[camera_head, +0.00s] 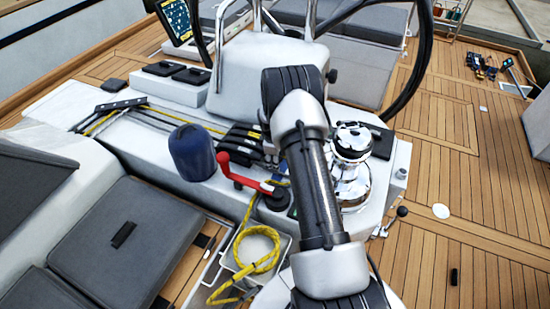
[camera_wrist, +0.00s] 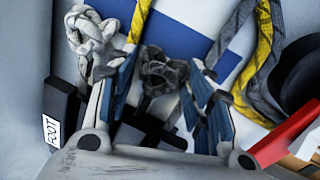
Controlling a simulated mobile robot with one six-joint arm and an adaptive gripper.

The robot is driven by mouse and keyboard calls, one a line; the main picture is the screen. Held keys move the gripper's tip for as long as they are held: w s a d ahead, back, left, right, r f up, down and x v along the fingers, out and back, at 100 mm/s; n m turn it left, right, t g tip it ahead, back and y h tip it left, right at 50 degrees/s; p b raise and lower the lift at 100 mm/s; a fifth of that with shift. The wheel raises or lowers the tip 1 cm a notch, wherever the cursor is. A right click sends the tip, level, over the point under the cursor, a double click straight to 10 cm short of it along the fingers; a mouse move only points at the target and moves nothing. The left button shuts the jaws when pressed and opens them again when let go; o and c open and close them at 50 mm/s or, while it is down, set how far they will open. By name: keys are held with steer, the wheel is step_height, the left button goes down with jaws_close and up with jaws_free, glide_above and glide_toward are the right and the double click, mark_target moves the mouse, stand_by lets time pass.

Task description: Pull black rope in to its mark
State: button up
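In the wrist view, a black or dark grey rope ends in a knot (camera_wrist: 162,72) over the white and blue surface. My gripper (camera_wrist: 163,62) has its two blue-padded fingers on either side of this knot, with little gap visible. Whether the fingers press on it is unclear. No mark on the black rope can be made out. In the head view my arm covers the gripper and the black rope.
A white knotted rope (camera_wrist: 90,35) hangs left of my fingers, a yellow-and-grey rope (camera_wrist: 262,60) right. A red handle (camera_head: 240,178) and chrome winch (camera_head: 352,165) flank my arm. A blue cylinder (camera_head: 191,152) and coiled yellow rope (camera_head: 258,252) lie left.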

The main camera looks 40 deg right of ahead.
jaws_close()
stand_by(0.3)
steer(key=s+d, duration=0.1)
steer(key=s, duration=0.1)
steer(key=s+d+p, duration=0.1)
steer(key=s, duration=0.1)
steer(key=s+d+p, duration=0.1)
steer(key=s, duration=0.1)
steer(key=shift+s+d, duration=0.3)
steer(key=shift+d, duration=0.1)
steer(key=shift+o, duration=1.3)
jaws_free()
step_height(320, 180, up, 12)
steer(key=s+a, duration=0.1)
steer(key=shift+s+a, duration=0.25)
steer(key=shift+a, duration=0.15)
steer(key=shift+f, duration=0.1)
